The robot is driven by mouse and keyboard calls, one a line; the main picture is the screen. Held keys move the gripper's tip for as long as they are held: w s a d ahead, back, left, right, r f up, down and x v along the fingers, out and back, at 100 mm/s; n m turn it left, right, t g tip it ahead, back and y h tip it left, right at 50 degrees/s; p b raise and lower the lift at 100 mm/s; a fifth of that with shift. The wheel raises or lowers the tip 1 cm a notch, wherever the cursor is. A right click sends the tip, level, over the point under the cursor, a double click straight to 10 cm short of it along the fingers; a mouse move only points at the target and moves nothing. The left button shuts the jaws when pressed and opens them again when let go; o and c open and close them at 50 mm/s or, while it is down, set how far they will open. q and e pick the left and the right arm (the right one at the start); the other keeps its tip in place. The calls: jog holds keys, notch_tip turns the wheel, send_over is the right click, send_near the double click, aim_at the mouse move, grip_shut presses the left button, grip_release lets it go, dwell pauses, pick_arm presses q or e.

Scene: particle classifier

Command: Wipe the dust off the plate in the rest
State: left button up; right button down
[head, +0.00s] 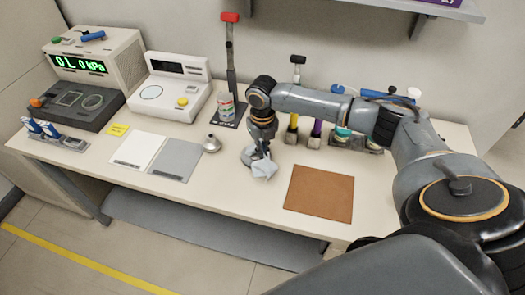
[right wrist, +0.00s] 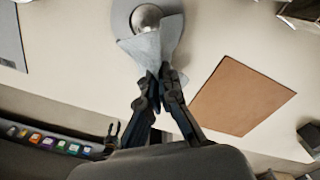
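My right gripper (head: 260,152) is low over the table, left of the brown mat. Its fingers (right wrist: 165,78) are shut on a pale blue-grey cloth (head: 264,168), whose peak shows in the right wrist view (right wrist: 142,50). The cloth lies over a round grey plate-like disc (right wrist: 172,28), and a shiny metal knob (right wrist: 146,17) shows beside it. Cloth and gripper hide part of the disc; I cannot make out dust or the rest's shape. A dark two-pronged shape (right wrist: 112,133) at the lower left of the wrist view may be my left gripper; I cannot be sure.
A small metal funnel-like piece (head: 212,143) stands left of the gripper. Grey (head: 177,160) and white (head: 138,149) pads lie further left. The brown mat (head: 319,194) is bare. A red-topped stand (head: 230,60) and yellow and purple bottles (head: 315,133) stand behind.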

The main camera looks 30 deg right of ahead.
notch_tip(320, 180, up, 6)
jog(key=p, duration=0.4)
jog(key=shift+s+f, duration=0.1)
jog(key=shift+f, duration=0.1)
